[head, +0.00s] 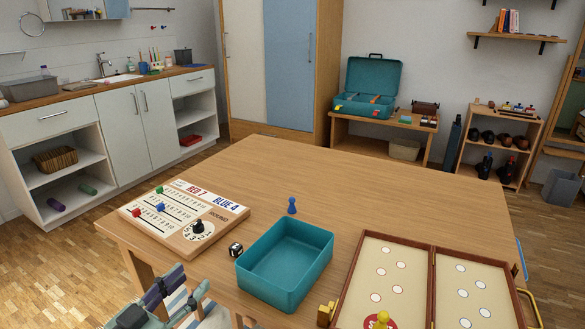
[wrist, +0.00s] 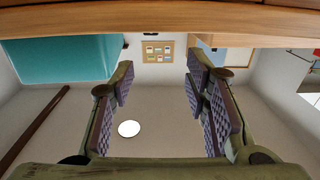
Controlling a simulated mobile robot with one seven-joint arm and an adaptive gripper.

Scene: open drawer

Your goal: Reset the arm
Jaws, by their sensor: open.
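My gripper (head: 180,287) is at the bottom left of the head view, by the near edge of the wooden table (head: 400,213). The wrist view shows my gripper (wrist: 160,85) with its two padded fingers wide apart and nothing between them. A wooden edge (wrist: 160,19) crosses the top of the wrist view. Much of my arm is outside the head view.
The table holds a score board (head: 185,220), a black die (head: 235,249), a blue pawn (head: 292,205), an empty teal tray (head: 285,265) and an open game case (head: 432,285). The table's far middle is clear. Cabinets (head: 140,115) stand back left.

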